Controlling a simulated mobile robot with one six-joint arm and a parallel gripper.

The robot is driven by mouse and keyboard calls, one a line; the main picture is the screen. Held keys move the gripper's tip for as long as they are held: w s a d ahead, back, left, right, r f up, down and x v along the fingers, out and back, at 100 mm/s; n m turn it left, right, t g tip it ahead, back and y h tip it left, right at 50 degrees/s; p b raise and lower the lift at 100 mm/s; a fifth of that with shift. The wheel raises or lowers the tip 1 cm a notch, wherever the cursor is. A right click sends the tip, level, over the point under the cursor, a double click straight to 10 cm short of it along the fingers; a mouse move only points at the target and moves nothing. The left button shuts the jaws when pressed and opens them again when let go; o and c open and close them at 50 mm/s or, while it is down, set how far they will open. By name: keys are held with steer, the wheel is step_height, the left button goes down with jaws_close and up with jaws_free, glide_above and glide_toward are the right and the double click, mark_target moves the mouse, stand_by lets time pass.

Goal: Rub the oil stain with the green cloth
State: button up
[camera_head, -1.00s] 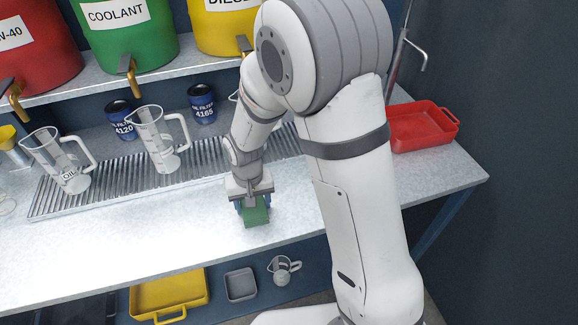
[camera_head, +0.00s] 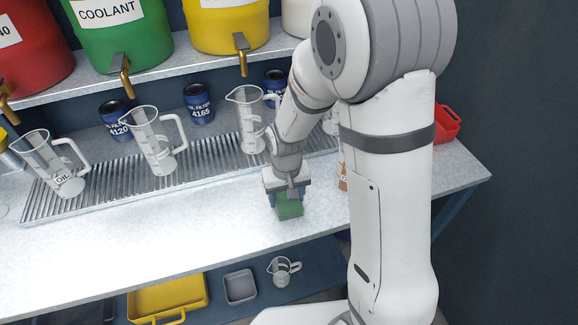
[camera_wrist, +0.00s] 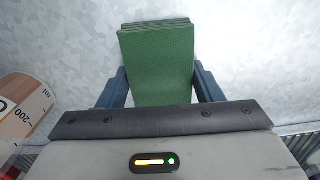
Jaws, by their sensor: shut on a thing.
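The green cloth (camera_head: 289,207) is a folded pad held at the front of the grey workbench (camera_head: 200,240). My gripper (camera_head: 287,197) is shut on it, pointing down at the bench top. In the wrist view the cloth (camera_wrist: 157,62) sits between the two blue fingers of my gripper (camera_wrist: 160,85). The cloth is at or very close to the bench surface; I cannot tell whether it touches. No oil stain shows in either view; it may be hidden under the cloth or behind my arm.
Clear measuring jugs (camera_head: 155,142) stand on a metal drain grate (camera_head: 110,182). Blue oil filters (camera_head: 198,103) stand behind. A brown-and-white container (camera_wrist: 25,105) is close to my gripper at left in the wrist view. A red tray (camera_head: 446,126) is at right. The bench front left is clear.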

steer(key=shift+d, duration=0.5)
steer(key=shift+w+d+r, duration=0.1)
steer(key=shift+d+r, duration=0.1)
step_height(320, 180, up, 4)
steer(key=shift+f+p, duration=0.25)
steer(key=shift+p, duration=0.9)
steer(key=shift+r+p, duration=0.5)
steer(key=shift+r, duration=0.2)
steer(key=shift+r+p, duration=1)
steer(key=shift+r, duration=0.5)
steer(key=shift+f, duration=0.1)
